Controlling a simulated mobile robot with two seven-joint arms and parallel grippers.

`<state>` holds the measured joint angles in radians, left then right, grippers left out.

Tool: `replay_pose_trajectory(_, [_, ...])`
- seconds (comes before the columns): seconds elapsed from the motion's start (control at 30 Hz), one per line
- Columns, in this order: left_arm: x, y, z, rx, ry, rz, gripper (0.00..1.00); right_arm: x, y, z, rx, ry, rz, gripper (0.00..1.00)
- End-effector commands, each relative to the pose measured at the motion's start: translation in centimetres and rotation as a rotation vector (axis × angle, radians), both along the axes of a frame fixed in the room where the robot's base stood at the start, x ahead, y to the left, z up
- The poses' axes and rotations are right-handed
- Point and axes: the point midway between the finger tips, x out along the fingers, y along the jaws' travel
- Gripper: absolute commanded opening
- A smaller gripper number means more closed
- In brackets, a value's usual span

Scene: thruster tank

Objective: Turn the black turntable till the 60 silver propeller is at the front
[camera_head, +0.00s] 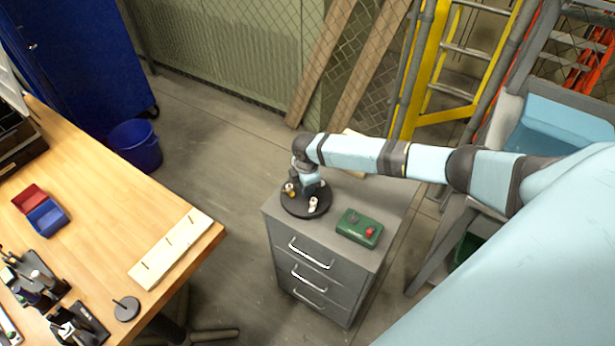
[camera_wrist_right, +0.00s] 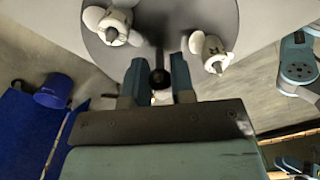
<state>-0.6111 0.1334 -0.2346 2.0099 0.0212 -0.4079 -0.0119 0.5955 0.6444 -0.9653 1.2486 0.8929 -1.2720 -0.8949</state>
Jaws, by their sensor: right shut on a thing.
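The black turntable (camera_head: 297,209) is a round disc on top of a grey drawer cabinet in the head view. It also fills the top of the right wrist view (camera_wrist_right: 172,22). Two pale propellers with grey hubs, one at left (camera_wrist_right: 114,26) and one at right (camera_wrist_right: 210,53), stand on it. Their markings are too small to read, so I cannot tell which is the 60 silver one. In the head view a pale propeller (camera_head: 313,204) shows at the near right of the disc. My right gripper (camera_wrist_right: 158,78) is shut on a dark round-topped knob between the two propellers. My left gripper is not in view.
A green control box (camera_head: 359,228) with a red button sits on the cabinet (camera_head: 322,247), right of the turntable. A wooden bench (camera_head: 95,190) with trays and parts stands at left, with floor between. A blue bin (camera_head: 136,147) stands behind it.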

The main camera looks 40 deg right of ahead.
Motion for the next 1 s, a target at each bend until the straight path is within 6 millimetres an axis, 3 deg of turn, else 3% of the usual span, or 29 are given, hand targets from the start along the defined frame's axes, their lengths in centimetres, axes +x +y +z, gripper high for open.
replay_pose_trajectory(0.37, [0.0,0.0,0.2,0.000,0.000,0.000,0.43,0.0,0.0,0.1,0.001,0.000,-0.012,0.02])
replay_pose_trajectory(1.0, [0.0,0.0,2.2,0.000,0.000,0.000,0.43,0.0,0.0,0.2,0.000,0.000,-0.205,0.02])
